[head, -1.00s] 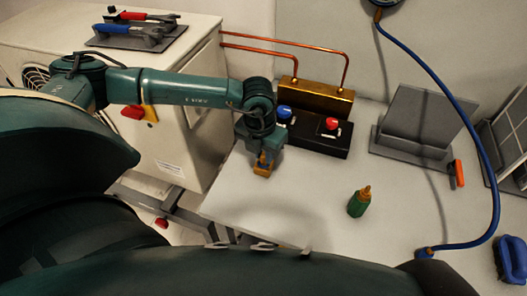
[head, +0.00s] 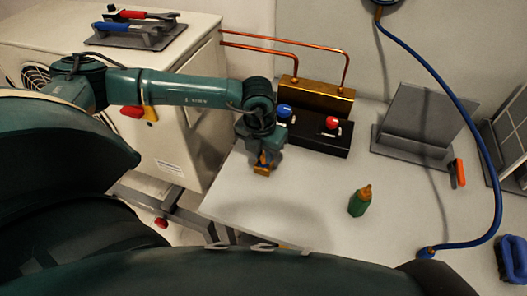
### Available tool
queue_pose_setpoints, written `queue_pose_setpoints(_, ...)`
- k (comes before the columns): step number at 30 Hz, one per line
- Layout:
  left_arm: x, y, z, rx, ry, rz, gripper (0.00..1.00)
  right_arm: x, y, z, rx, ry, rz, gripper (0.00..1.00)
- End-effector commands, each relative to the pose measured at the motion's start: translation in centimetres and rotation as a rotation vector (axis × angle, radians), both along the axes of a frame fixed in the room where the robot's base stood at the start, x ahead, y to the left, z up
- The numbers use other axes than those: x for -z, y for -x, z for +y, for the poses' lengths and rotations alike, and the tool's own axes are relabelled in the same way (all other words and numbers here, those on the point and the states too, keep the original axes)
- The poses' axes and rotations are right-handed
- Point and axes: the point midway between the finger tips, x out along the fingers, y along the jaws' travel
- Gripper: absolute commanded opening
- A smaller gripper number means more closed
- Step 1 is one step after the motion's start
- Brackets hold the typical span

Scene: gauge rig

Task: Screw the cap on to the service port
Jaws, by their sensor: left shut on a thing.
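My left gripper (head: 263,168) points down over the left part of the white table, in front of the black valve block. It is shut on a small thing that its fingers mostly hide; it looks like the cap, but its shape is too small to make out. The brass manifold (head: 318,98) stands behind the black valve block (head: 318,140), which has a blue knob (head: 283,111) and a red knob (head: 332,122). I cannot clearly pick out the service port; the left arm and gripper cover the block's left end. My right gripper is not in view.
A green bottle with a brass-coloured top (head: 360,201) stands on the table (head: 310,205), right of the gripper. A grey stand (head: 413,125), an orange-handled tool (head: 457,173), a blue hose (head: 487,165) and a blue brush (head: 513,258) are at the right. Copper pipes (head: 290,42) run behind.

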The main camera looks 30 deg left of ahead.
Motion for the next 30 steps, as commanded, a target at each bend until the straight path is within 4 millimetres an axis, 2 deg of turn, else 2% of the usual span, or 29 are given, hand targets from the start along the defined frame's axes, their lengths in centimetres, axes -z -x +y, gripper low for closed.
queue_pose_setpoints(7, 0.3, 0.1, 0.0, 0.047, 0.000, 0.002, 0.00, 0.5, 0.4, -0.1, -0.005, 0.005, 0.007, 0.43)
queue_pose_setpoints(18, 0.3, 0.1, 0.0, 0.429, 0.000, 0.003, 0.00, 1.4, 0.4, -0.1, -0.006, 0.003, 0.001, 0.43)
queue_pose_setpoints(26, 0.2, 0.2, -0.1, 0.459, 0.002, 0.004, 0.00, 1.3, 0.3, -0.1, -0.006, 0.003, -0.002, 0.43)
queue_pose_setpoints(30, 0.3, 0.2, -0.1, 0.479, 0.002, 0.004, 0.00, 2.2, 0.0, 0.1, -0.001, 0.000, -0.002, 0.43)
